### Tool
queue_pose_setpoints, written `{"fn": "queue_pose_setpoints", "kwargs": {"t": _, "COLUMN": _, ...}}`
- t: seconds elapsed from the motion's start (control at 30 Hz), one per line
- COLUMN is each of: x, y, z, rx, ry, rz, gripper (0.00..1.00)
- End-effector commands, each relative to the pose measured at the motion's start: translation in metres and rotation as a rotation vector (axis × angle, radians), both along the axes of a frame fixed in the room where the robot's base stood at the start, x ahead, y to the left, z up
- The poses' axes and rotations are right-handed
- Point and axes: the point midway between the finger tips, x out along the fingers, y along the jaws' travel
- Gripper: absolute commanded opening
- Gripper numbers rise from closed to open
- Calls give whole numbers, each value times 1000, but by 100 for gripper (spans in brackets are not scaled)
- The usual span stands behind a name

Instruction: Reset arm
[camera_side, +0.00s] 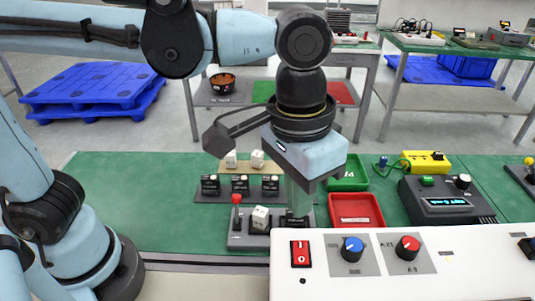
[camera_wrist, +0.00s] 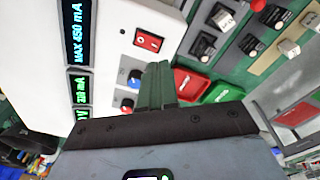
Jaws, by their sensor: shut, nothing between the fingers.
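My gripper (camera_side: 299,205) points down in the side view, over the green bench behind the white panel. Its fingers are together and empty; the wrist view shows them (camera_wrist: 158,70) closed side by side. In the side view a grey fixture (camera_side: 248,242) with a red-knobbed lever (camera_side: 237,199) and a white cube (camera_side: 261,217) stands just left of the fingers. The fingers overlap the fixture's right end in this view; I cannot tell whether they touch it. Behind it a dark strip holds several black-and-white modules (camera_side: 240,184).
The white panel (camera_side: 400,280) in front has a red switch (camera_side: 300,254), a blue knob (camera_side: 352,249) and a red knob (camera_side: 407,248). A green tray (camera_side: 347,174) and red tray (camera_side: 356,210) lie right of the fingers, near a dark meter box (camera_side: 445,201). The bench's left (camera_side: 130,215) is clear.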

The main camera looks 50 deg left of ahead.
Motion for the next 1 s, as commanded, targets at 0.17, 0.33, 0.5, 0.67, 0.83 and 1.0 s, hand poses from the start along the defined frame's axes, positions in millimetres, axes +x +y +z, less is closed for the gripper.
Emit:
{"fn": "queue_pose_setpoints", "kwargs": {"t": 0.17, "x": 27, "y": 76, "z": -13, "rx": -77, "ry": -146, "rz": 87, "gripper": 0}}
{"fn": "queue_pose_setpoints", "kwargs": {"t": 0.33, "x": 37, "y": 149, "z": -29, "rx": -99, "ry": -326, "rz": 159, "gripper": 0}}
{"fn": "queue_pose_setpoints", "kwargs": {"t": 0.5, "x": 34, "y": 203, "z": -45, "rx": -71, "ry": -476, "rz": 212, "gripper": 0}}
{"fn": "queue_pose_setpoints", "kwargs": {"t": 0.67, "x": 31, "y": 228, "z": -53, "rx": -43, "ry": -551, "rz": 236, "gripper": 0}}
{"fn": "queue_pose_setpoints", "kwargs": {"t": 0.83, "x": 30, "y": 232, "z": -55, "rx": -36, "ry": -564, "rz": 237, "gripper": 0}}
{"fn": "queue_pose_setpoints", "kwargs": {"t": 1.0, "x": 30, "y": 232, "z": -55, "rx": -36, "ry": -564, "rz": 237, "gripper": 0}}
